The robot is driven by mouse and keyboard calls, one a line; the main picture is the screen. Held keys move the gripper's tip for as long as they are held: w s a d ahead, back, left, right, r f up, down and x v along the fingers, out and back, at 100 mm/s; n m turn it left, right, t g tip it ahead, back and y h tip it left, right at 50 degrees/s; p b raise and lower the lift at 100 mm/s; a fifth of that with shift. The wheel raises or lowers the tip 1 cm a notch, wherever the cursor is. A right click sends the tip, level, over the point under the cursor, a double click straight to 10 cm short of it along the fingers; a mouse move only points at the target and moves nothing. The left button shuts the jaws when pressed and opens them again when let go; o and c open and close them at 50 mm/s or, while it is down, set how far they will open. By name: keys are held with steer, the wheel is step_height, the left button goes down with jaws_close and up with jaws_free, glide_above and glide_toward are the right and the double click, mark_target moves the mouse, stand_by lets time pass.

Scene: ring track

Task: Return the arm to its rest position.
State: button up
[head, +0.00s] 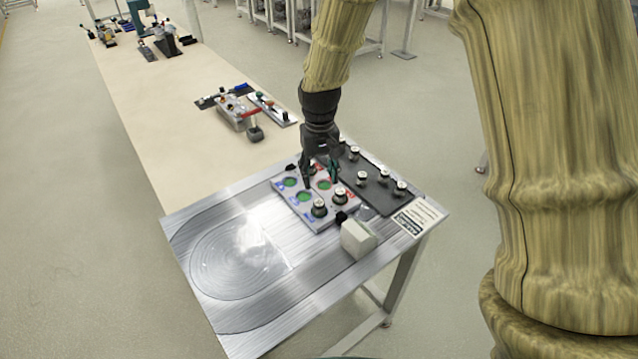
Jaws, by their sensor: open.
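The gripper hides part of the board's far side. The board has several green round spots, and two knobbed pieces (319,208) stand near its front right corner. I cannot tell whether the fingertips touch the board.
A dark plate (372,200) with several knobbed pieces lies just right of the gripper. A pale block (357,238) and a label card (418,216) are near the table's front right edge. The ringed metal surface (240,260) at left is clear. A long beige table (160,110) extends behind.

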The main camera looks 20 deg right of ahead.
steer(key=shift+r, duration=0.35)
stand_by(0.3)
